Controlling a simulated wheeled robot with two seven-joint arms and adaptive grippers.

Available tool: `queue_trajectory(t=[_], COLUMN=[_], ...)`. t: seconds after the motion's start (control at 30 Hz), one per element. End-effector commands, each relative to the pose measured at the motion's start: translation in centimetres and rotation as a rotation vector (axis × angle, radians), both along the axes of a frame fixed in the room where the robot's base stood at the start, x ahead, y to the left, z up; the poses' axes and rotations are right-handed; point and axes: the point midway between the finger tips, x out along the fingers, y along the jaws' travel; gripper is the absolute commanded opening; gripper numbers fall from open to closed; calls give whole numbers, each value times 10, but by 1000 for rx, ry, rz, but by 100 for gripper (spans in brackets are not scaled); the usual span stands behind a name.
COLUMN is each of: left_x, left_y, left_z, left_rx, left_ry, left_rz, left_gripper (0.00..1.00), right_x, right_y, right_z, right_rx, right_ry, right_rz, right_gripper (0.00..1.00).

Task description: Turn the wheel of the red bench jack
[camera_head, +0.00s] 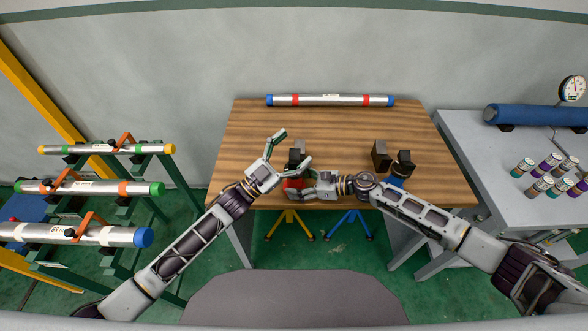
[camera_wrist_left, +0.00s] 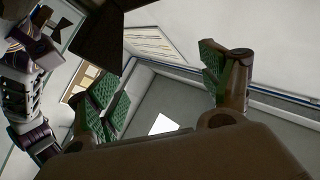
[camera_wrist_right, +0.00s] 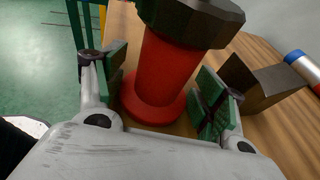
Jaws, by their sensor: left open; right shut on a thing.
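The red bench jack (camera_head: 292,184) is at the table's front edge, left of the middle. In the right wrist view its red round body (camera_wrist_right: 168,75) flares to a flange and carries a dark many-sided head (camera_wrist_right: 195,18). My right gripper (camera_head: 308,183) is shut on the red body, with a green pad on each side. My left gripper (camera_head: 293,149) is open and empty above and behind the jack, fingers spread around the dark parts there. In the left wrist view its green pads (camera_wrist_left: 162,88) stand wide apart. The jack's lower part is hidden in the head view.
A blue jack (camera_head: 396,181) with dark blocks stands to the right on the wooden table (camera_head: 340,130). A pipe with blue ends (camera_head: 330,100) lies at the back. A pipe rack (camera_head: 100,190) stands left, a grey bench (camera_head: 475,150) with small cans right.

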Motion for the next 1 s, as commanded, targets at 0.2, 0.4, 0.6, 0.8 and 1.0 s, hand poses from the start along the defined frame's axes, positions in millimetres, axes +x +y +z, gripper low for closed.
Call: queue_trajectory(t=[0.2,0.4,0.6,0.8,1.0], left_x=[12,21,31,42,51], left_y=[4,10,19,30,42], left_z=[10,19,26,33,39], left_rx=[28,55,87,121,155], left_ry=[-55,-97,-133,-161,-176], left_rz=[-60,-114,-166,-217,-271], left_gripper=[80,80,80,80,80], right_x=[1,1,1,1,1], right_y=[1,1,1,1,1], right_z=[3,3,3,3,3], right_rx=[4,3,3,3,3], right_ry=[-4,-3,-3,-3,-3], right_rz=[0,0,0,0,0], right_gripper=[57,57,57,57,57])
